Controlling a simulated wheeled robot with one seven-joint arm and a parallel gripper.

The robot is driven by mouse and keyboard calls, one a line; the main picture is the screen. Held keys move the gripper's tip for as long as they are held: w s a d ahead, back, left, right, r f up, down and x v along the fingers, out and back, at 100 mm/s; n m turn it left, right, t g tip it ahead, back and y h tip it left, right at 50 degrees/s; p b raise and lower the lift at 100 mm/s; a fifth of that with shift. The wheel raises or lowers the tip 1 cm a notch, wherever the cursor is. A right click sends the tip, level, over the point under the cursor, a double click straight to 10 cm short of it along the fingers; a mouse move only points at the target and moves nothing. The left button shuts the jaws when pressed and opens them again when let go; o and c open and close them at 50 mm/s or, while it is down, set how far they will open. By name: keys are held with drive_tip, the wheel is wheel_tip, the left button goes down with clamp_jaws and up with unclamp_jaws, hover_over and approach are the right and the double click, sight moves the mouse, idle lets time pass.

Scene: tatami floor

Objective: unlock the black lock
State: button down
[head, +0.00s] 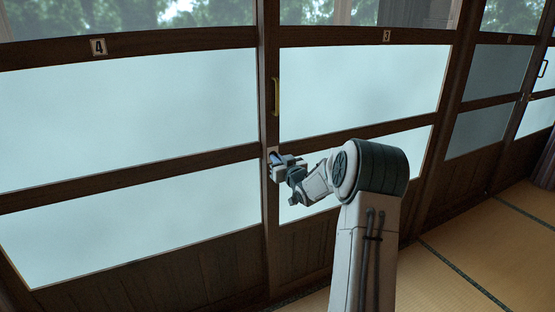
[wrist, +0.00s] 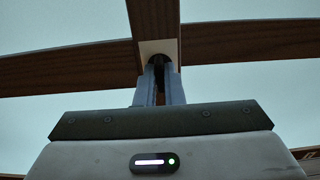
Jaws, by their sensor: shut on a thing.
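My gripper (head: 274,158) is at the dark wooden door stile, below a brass-coloured handle (head: 276,97). In the wrist view, the two blue-grey fingers of my gripper (wrist: 160,70) are close together and shut on a small dark part, which I take to be the black lock (wrist: 159,60). It sits against a pale plate (wrist: 158,47) on the stile. In the head view my gripper hides the lock, and only a bit of the pale plate (head: 271,150) shows. How far the lock is turned cannot be seen.
Frosted sliding panels stand on both sides of the stile, with number plates 4 (head: 98,46) and 3 (head: 387,36) on the upper rail. Tatami floor (head: 470,250) lies clear at the lower right.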

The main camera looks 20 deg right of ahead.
idle(0.4)
drive_tip(key=c, duration=1.5)
unclamp_jaws()
drive_tip(key=shift+c, duration=0.2)
drive_tip(key=s+p, duration=0.1)
drive_tip(key=s, duration=1.3)
drive_tip(key=shift+d, duration=0.25)
drive_tip(key=shift+w, duration=0.1)
